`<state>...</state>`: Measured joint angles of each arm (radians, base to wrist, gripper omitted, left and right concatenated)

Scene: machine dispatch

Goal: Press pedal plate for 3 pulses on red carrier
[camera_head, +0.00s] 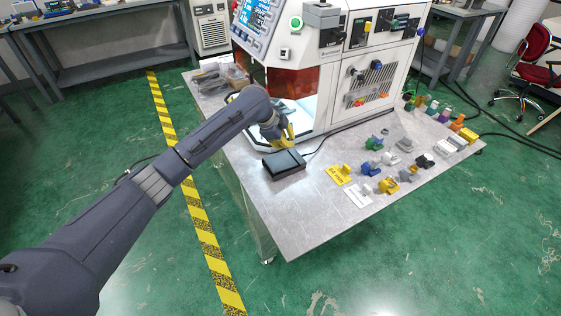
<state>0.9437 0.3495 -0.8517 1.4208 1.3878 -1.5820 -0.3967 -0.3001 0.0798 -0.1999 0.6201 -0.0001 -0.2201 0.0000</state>
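The black pedal plate (284,166) lies on the metal table (300,222) in front of the white machine (318,100), with a cable running off to the right. My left gripper (287,137), with yellow fingers, hangs at the machine's front opening, just behind the pedal plate in the picture. I see nothing held in it, and I cannot tell whether its fingers are open or shut. I cannot make out whether it touches anything. A red carrier cannot be clearly made out; the machine's inside is partly hidden by its orange-red window and my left arm. My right gripper is not in view.
Several small coloured parts and connectors stand on the right half of the table, near a yellow label (340,175) and a white label (358,195). Grey items lie at the table's back left. The front left tabletop is clear. A red chair (535,55) stands far right.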

